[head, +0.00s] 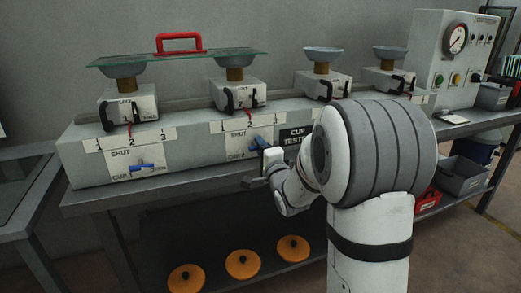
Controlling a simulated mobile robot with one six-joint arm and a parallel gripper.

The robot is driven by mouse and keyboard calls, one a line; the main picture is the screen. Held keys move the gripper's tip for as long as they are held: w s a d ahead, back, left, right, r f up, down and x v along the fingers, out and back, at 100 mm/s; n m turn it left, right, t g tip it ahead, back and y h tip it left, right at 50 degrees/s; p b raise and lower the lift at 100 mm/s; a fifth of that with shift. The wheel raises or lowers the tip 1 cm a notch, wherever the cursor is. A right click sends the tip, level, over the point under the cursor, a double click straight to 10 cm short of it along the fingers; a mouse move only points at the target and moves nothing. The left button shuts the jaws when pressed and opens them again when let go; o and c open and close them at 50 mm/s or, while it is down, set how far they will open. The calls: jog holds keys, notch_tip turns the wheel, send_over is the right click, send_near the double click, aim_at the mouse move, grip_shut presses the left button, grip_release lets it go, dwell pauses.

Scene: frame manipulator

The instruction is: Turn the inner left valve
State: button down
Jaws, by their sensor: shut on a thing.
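The inner left valve (258,143) has a blue handle on the front of the long grey bench unit, under the second cup from the left. A white plate marked SHUT is around it. My gripper (260,161) is at this valve, shut on its blue handle. The fingertips are small and partly hidden by the wrist, so the exact grip is hard to see. The outer left valve (142,165) has a blue handle lying roughly level, between the words SHUT and OPEN.
A glass sheet (175,59) with a red handle (179,42) lies across the two left cups. Two uncovered cups (321,53) (390,52) stand to the right. A gauge box (438,60) is at the back right. Several orange discs (242,264) lie on the lower shelf. My arm hides the right front.

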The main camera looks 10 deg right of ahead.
jog(key=shift+m, duration=0.6)
jog(key=c, duration=1.5)
grip_release()
jog(key=shift+o, duration=0.2)
jog(key=v, duration=0.8)
